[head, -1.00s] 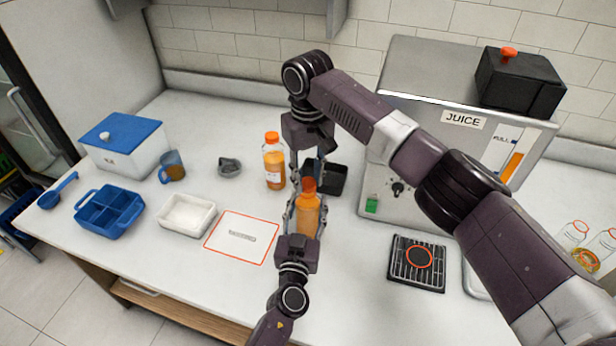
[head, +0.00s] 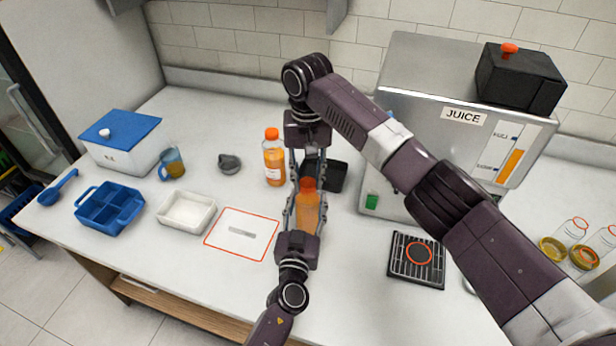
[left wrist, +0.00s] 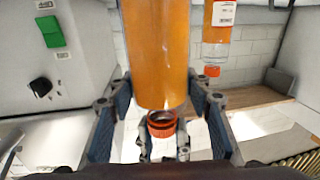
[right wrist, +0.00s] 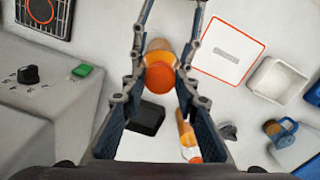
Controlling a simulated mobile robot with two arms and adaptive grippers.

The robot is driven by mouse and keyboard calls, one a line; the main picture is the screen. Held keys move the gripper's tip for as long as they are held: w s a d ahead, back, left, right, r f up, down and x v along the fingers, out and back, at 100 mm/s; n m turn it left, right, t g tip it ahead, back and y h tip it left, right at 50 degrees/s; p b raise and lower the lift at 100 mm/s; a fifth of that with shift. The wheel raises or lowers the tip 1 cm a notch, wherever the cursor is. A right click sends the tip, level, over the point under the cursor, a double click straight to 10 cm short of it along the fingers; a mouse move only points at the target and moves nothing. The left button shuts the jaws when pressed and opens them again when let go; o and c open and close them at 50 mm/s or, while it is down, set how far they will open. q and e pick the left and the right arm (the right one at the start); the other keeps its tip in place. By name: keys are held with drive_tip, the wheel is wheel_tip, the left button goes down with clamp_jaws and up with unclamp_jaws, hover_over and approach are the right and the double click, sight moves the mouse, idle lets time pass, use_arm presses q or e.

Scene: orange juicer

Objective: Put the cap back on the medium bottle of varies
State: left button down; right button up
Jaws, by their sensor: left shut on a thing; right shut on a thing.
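A bottle of orange juice (head: 307,212) stands upright between the fingers of my left gripper (head: 306,214), which is shut on it. It fills the upper middle of the left wrist view (left wrist: 157,50), upside down there. My right gripper (right wrist: 160,82) comes from above and is shut on the orange-red cap (right wrist: 160,78). In the left wrist view the cap (left wrist: 162,128) is at the bottle's mouth end, with its dark inside partly showing. I cannot tell whether it touches the neck or sits straight. In the head view the cap (head: 307,184) is in line with the bottle.
A second capped juice bottle (head: 274,160) stands close on the left. A black container (head: 338,176) is behind the grippers. The juice machine (head: 400,100) and a drip grate (head: 416,262) are right. A marked mat (head: 242,234) and white tray (head: 186,212) lie left.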

drive_tip(key=m, duration=0.6)
drive_tip(key=shift+a+m, duration=0.15)
drive_tip(key=shift+m, duration=0.25)
drive_tip(key=m, duration=0.6)
drive_tip(key=shift+m, duration=0.4)
drive_tip(key=m, duration=0.6)
drive_tip(key=shift+m, duration=0.4)
drive_tip(key=m, duration=0.4)
drive_tip(key=shift+w, duration=0.1)
drive_tip(key=m, duration=0.3)
drive_tip(key=o, duration=0.7)
